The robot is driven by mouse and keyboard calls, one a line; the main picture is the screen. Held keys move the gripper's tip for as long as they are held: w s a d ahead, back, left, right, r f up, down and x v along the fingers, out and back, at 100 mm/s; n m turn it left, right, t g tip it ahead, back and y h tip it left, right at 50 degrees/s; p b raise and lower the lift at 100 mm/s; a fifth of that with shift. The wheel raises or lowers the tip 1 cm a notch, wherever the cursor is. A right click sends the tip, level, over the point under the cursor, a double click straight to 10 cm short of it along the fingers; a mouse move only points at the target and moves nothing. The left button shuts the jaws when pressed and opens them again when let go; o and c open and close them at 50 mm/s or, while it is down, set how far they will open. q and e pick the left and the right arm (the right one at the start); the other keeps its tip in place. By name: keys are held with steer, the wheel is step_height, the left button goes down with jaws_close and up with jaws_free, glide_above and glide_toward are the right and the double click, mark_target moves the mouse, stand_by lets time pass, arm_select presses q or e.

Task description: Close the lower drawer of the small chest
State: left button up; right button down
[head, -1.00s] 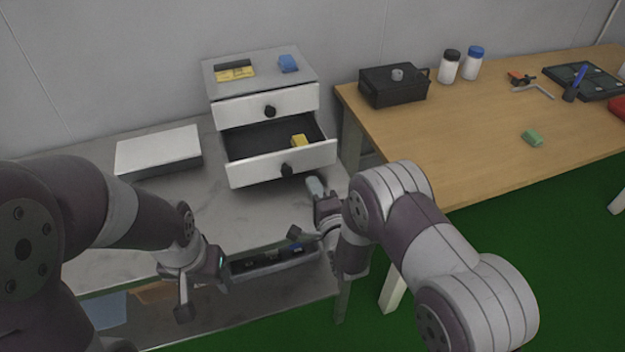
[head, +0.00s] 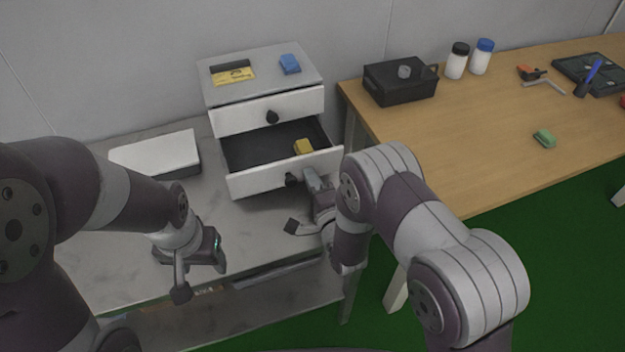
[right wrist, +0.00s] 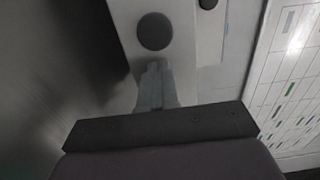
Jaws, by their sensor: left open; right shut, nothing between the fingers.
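The small chest (head: 215,95) stands on the grey bench, with two white-fronted drawers and round black knobs. Its upper drawer (head: 240,119) looks shut. The lower drawer (head: 255,183) is pulled out, with a yellow block (head: 303,147) inside. My right gripper (head: 312,178) is shut and empty, its fingertips at the lower drawer's front just right of the knob (head: 291,180). In the right wrist view, the closed fingers (right wrist: 155,85) point at the drawer front just below the knob (right wrist: 155,31); contact is unclear. My left gripper (head: 182,272) is open and empty above the bench's front.
A white box (head: 155,152) lies left of the chest. A blue block (head: 290,64) and a yellow-and-black item (head: 233,73) lie on top. The wooden table (head: 465,150) at right holds a black box (head: 400,82), bottles and tools.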

mark_target(294, 145)
steer(key=b+x, duration=0.2)
steer(key=x, duration=0.2)
steer(key=b+x, duration=0.2)
steer(key=x, duration=0.2)
steer(key=b+x, duration=0.2)
steer(key=x, duration=0.2)
steer(key=shift+w+a+f, duration=0.1)
steer(key=shift+w+f, duration=0.2)
steer(key=shift+w+a+r+b, duration=0.1)
steer(key=shift+w+r+b, duration=0.05)
steer(key=shift+w+b, duration=0.2)
steer(key=shift+s+r, duration=0.1)
steer(key=shift+r, duration=0.3)
